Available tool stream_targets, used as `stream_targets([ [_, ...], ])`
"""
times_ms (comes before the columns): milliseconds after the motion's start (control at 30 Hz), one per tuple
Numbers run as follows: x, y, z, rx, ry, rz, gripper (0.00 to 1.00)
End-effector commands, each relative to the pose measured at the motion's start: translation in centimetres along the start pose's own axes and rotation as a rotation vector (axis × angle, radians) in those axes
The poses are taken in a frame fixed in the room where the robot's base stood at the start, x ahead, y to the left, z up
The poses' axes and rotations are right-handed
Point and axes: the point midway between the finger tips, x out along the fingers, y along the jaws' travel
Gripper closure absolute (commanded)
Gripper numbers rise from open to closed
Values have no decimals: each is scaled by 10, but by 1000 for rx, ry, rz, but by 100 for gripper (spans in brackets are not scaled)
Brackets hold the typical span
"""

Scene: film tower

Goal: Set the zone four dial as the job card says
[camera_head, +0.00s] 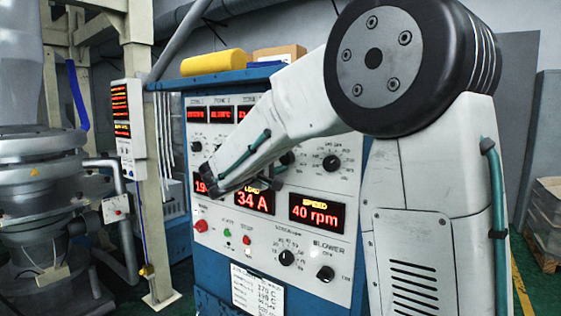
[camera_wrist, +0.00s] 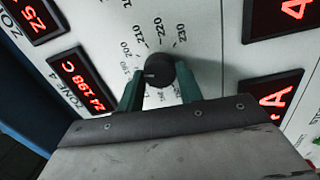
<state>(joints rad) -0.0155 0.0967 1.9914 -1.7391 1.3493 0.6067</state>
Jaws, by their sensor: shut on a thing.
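The zone four dial (camera_wrist: 155,70) is a black round knob, upper middle of the wrist view. A small pale mark on it points left. Scale figures 200, 210, 220 and 230 curve around its upper side; the lower figures are partly hidden. My gripper (camera_wrist: 160,84) has its green fingers on both sides of the knob, shut on it. In the head view my arm hides the dial and part of that display (camera_head: 201,187). The job card (camera_head: 257,290) hangs low on the panel; its print is too small to read surely.
Other knobs (camera_head: 331,162), a 34 A load display (camera_head: 254,200) and a 40 rpm speed display (camera_head: 317,213) lie close by on the panel. A red button (camera_head: 201,225) sits low left. A yellow roll (camera_head: 213,62) lies on the cabinet top.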

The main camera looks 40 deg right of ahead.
Motion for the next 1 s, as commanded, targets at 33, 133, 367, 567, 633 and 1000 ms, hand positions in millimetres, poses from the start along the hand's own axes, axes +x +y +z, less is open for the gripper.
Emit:
stream_targets([
  [33,0,-1,0,-1,-1,-1,87],
  [133,0,-1,0,-1,-1,-1,87],
  [367,0,-1,0,0,0,-1,43],
  [567,0,0,0,0,0,-1,43],
  [633,-3,0,0,1,1,0,43],
  [1000,-60,-1,-1,0,3,-1,43],
])
